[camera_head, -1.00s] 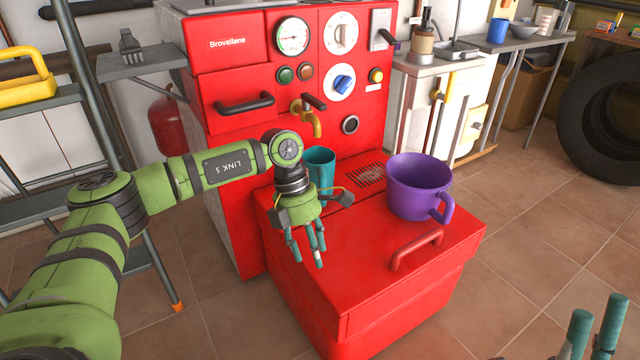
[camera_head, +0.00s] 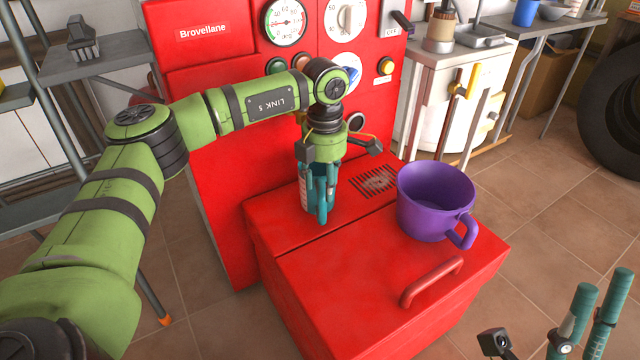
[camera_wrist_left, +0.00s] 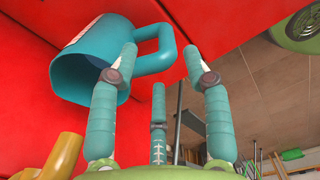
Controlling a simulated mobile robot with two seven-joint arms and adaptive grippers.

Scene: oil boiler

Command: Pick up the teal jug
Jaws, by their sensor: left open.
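The teal jug (camera_wrist_left: 98,62) shows in the left wrist view with its open mouth toward the lower left. Its handle (camera_wrist_left: 160,48) reaches right into the space between my left gripper's fingers. In the head view the jug (camera_head: 307,192) stands on the red boiler's front ledge, mostly hidden behind my left gripper (camera_head: 322,208). The left gripper is open, its fingers (camera_wrist_left: 160,62) on both sides of the handle; I cannot tell whether they touch it. My right gripper (camera_head: 592,318) is partly in the head view at the bottom right, away from the jug.
A purple pot (camera_head: 428,203) stands on the ledge to the right of the jug. A red handle (camera_head: 432,282) rises from the ledge's front. A brass tap (camera_wrist_left: 58,160) is close to the jug. The front left of the red top is clear.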

